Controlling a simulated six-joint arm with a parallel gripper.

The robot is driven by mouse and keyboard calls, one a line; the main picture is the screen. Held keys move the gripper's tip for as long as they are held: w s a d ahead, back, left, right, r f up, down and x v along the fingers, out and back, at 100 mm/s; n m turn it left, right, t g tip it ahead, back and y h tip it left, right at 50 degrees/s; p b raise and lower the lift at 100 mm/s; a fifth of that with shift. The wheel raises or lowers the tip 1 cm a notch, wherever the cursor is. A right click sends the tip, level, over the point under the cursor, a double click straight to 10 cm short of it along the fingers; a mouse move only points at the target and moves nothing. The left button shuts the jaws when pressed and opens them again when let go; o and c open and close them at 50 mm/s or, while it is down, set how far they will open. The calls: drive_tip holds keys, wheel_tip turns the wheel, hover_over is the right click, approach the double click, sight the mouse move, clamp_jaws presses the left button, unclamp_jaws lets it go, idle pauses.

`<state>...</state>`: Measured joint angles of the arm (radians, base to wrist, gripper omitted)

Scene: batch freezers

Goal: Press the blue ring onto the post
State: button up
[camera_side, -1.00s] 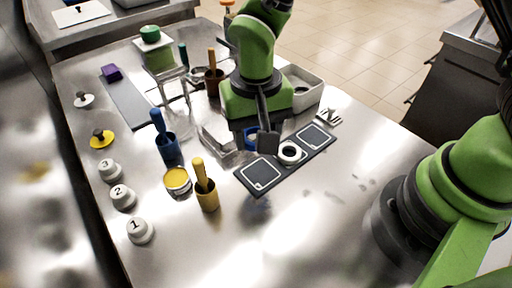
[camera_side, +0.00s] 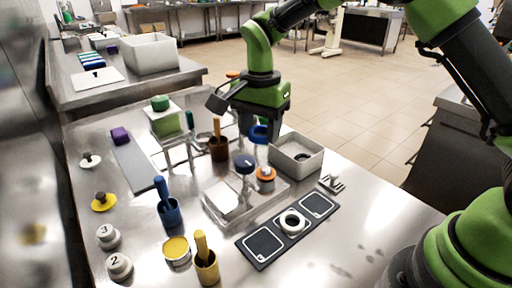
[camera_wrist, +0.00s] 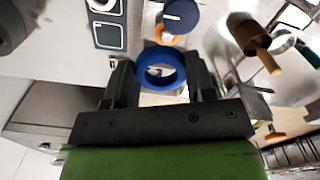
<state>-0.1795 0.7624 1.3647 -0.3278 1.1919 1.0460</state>
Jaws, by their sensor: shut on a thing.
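My gripper (camera_side: 260,127) is shut on the blue ring (camera_side: 259,135), pointing down and holding it raised above the table. In the wrist view the blue ring (camera_wrist: 160,68) sits between the two fingers (camera_wrist: 160,80), its hole open toward the camera. In the side view, a short round piece with an orange band (camera_side: 265,174) stands below and slightly right of the ring, beside a dark blue round-topped knob (camera_side: 245,162). The orange piece (camera_wrist: 165,37) shows partly past the ring in the wrist view. I cannot tell for sure which piece is the post.
A grey open bin (camera_side: 297,155) stands close right of the gripper. A clear tray (camera_side: 226,200), a brown pot (camera_side: 218,148) with a pestle and a clear stand (camera_side: 178,150) are to the left.

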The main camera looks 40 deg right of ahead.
sight(265, 169)
drive_tip(key=d+f+m, duration=0.1)
drive_tip(key=w+d+f+m, duration=0.1)
drive_tip(key=w+d+f, duration=0.1)
drive_tip(key=f, duration=0.1)
drive_tip(key=shift+d+f+m, duration=0.1)
drive_tip(key=shift+d+m, duration=0.1)
drive_tip(key=shift+m, duration=0.2)
drive_tip(key=shift+f, duration=3.05)
drive_tip(key=shift+f, duration=0.75)
drive_tip(key=shift+o, duration=1.3)
drive_tip(key=c, duration=0.3)
